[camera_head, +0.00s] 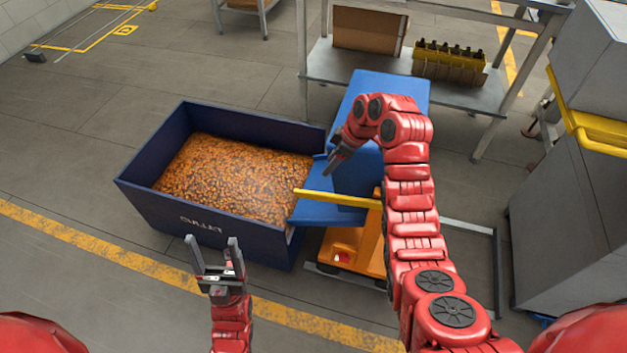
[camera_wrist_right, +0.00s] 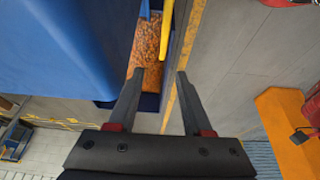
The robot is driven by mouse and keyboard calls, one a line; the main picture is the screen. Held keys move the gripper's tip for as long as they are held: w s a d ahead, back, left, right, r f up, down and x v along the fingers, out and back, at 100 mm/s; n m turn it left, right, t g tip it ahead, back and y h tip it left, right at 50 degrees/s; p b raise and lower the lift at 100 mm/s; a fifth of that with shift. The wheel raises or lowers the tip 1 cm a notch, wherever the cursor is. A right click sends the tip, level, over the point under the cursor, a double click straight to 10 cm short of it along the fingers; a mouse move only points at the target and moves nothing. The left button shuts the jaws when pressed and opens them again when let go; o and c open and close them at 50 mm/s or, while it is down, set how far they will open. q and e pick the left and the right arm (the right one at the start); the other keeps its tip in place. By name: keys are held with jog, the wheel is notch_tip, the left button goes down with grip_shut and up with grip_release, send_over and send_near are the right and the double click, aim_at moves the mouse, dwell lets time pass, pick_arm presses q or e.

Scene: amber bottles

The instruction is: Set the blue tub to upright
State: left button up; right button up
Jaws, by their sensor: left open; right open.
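The blue tub (camera_head: 352,172) is tilted on an orange cart (camera_head: 350,248), with its low lip over the right end of a dark blue bin (camera_head: 235,237). A yellow bar (camera_head: 335,198) runs across the tub near that lip. My right gripper (camera_head: 337,160) is open beside the tub, and its arm hides part of the tub. In the right wrist view, the open, empty jaws (camera_wrist_right: 160,72) have the tub's blue wall (camera_wrist_right: 60,45) to their left. My left gripper (camera_head: 211,243) is open and empty, in front of the bin.
Amber pieces (camera_head: 230,175) fill much of the bin. A metal shelf table (camera_head: 350,72) with a cardboard box (camera_head: 368,30) and a yellow crate of bottles (camera_head: 450,65) stands behind. Grey cabinets (camera_head: 570,200) stand at right. The floor at left is open.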

aim_at(308, 191)
jog(key=b+x, duration=0.1)
jog(key=x, duration=0.4)
jog(key=b+x, duration=0.1)
jog(key=x, duration=0.5)
jog(key=s+b+x, duration=0.1)
jog(key=x, duration=0.5)
grip_shut()
jog(key=shift+w, duration=0.1)
dwell(1.0)
